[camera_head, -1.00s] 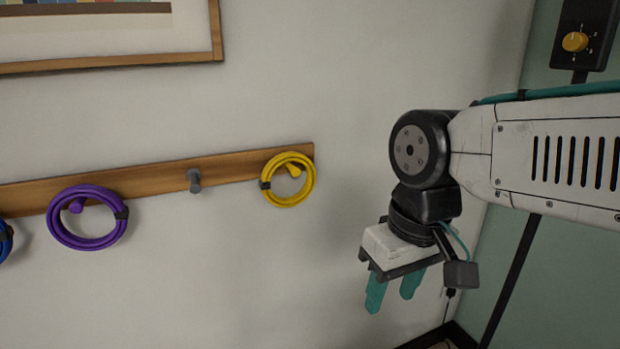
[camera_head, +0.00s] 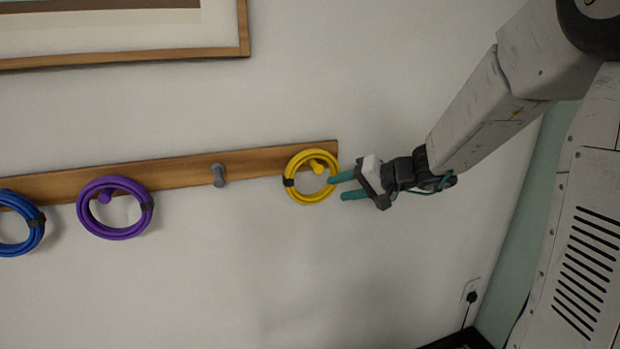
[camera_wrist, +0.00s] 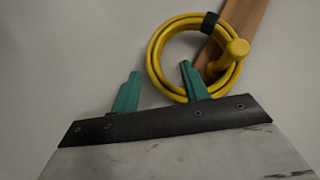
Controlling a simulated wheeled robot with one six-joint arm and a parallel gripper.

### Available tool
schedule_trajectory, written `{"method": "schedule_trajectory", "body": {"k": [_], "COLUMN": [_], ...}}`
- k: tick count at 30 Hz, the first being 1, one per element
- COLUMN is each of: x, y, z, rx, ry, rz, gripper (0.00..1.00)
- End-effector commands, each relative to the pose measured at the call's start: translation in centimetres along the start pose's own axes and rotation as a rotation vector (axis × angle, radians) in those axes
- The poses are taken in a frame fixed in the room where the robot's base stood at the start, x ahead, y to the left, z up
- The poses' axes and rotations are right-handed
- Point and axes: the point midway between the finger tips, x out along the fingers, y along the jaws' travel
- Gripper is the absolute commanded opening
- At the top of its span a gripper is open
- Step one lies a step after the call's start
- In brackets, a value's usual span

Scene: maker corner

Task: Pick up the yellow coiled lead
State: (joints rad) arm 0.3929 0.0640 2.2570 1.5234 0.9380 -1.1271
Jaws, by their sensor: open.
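The yellow coiled lead (camera_head: 291,170) hangs on a yellow peg at the right end of the wooden rail, with a black band on its left side. In the wrist view the lead (camera_wrist: 155,62) shows beyond my fingers, its black band at the top. My gripper (camera_head: 343,187) is open, with teal fingers pointing left at the lead's right edge. In the wrist view my gripper (camera_wrist: 158,85) has one finger overlapping the coil's lower part and the other outside it. Nothing is held. I cannot tell whether a finger touches the lead.
The wooden rail (camera_head: 258,170) also carries an empty grey peg (camera_head: 218,175), a purple coiled lead (camera_head: 114,234) and a blue coiled lead (camera_head: 36,237) to the left. A picture frame (camera_head: 130,58) hangs above. The wall below is clear, except for a socket (camera_head: 471,289) lower right.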

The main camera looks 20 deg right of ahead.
Motion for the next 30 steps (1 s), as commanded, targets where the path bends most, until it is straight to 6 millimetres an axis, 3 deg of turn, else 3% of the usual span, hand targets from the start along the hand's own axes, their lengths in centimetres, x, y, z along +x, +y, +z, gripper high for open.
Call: {"method": "schedule_trajectory", "body": {"k": [12,21,26,30], "x": [5.5,6.0,6.0,6.0], "y": [0.7,0.6,0.7,0.7], "z": [0.0,-0.1,-0.1,0.0], "rx": [-0.001,-0.002,-0.001,-0.001], "ry": [-0.005,-0.003,-0.003,-0.003], "rz": [-0.001,0.000,0.000,0.000], "gripper": [0.45,0.45,0.04,0.00]}}
